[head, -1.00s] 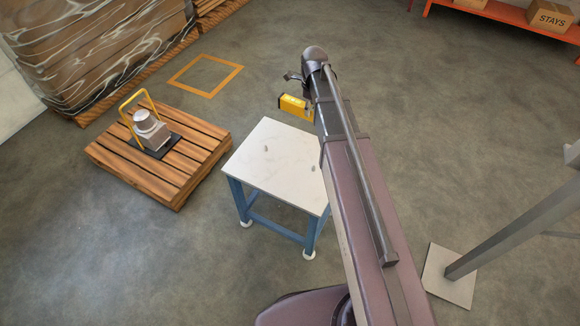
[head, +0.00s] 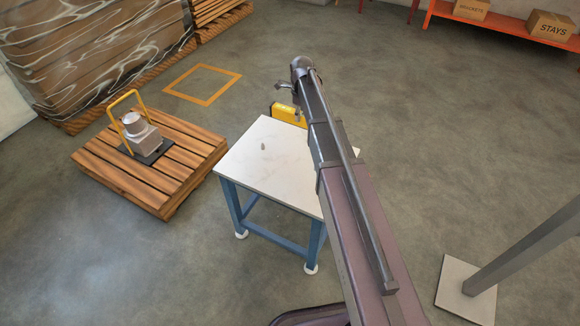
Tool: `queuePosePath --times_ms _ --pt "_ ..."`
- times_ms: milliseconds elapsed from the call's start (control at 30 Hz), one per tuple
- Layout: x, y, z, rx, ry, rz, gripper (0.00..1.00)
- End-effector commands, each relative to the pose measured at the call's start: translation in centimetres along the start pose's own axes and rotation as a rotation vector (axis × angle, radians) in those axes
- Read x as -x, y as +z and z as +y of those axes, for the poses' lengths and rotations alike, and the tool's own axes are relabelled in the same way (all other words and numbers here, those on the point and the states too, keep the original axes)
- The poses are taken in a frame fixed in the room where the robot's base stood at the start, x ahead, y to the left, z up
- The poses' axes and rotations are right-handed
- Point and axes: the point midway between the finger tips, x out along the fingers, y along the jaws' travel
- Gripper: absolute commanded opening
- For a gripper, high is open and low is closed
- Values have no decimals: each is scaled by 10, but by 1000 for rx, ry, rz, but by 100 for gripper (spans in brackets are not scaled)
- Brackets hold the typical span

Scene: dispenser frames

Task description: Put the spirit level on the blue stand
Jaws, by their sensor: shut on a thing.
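The yellow spirit level (head: 287,113) is held in my gripper (head: 292,97), at the far edge of the blue stand in the picture. Part of the level is hidden behind my arm. My gripper is shut on it; the fingertips show only in part. The blue stand (head: 265,170) has a pale flat top and blue legs, and stands in the middle of the view. My arm covers the right part of its top. I cannot tell how high the level is above the top.
A small grey object (head: 263,146) lies on the stand's top. A wooden pallet (head: 190,160) with a grey machine (head: 140,132) and yellow hoop is to the left. A grey post on a square plate (head: 465,290) stands at the lower right. Orange shelving (head: 500,27) with boxes is at the back right.

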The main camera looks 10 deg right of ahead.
Motion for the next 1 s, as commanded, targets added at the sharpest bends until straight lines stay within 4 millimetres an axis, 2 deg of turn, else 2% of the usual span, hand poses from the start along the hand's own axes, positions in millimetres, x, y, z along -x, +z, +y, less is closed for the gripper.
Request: queuePosePath --times_ms 33,133,733,1000 --pt "-9 3 -3 2 0 0 0" --pt "-14 6 -5 4 0 0 0" --pt "-19 8 -6 6 0 0 0" --pt "-41 8 -6 7 0 0 0"
